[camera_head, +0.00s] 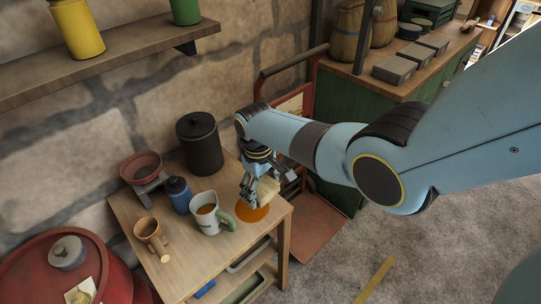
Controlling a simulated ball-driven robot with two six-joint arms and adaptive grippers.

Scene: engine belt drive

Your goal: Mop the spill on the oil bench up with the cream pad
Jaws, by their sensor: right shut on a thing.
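My right gripper (258,186) points down over the right part of the small wooden oil bench (182,268). It is shut on the cream pad (269,186), which is partly hidden by the fingers. The orange spill (252,212) lies on the bench top directly below the pad and gripper. Whether the pad touches the spill I cannot tell. My left gripper is not in view.
A white jug with a green handle (206,213) stands just left of the spill. A blue bottle (179,195), a wooden mug (151,238), a scale with a reddish pan (142,166) and a dark canister (200,143) fill the left and back. A red drum (100,256) stands left.

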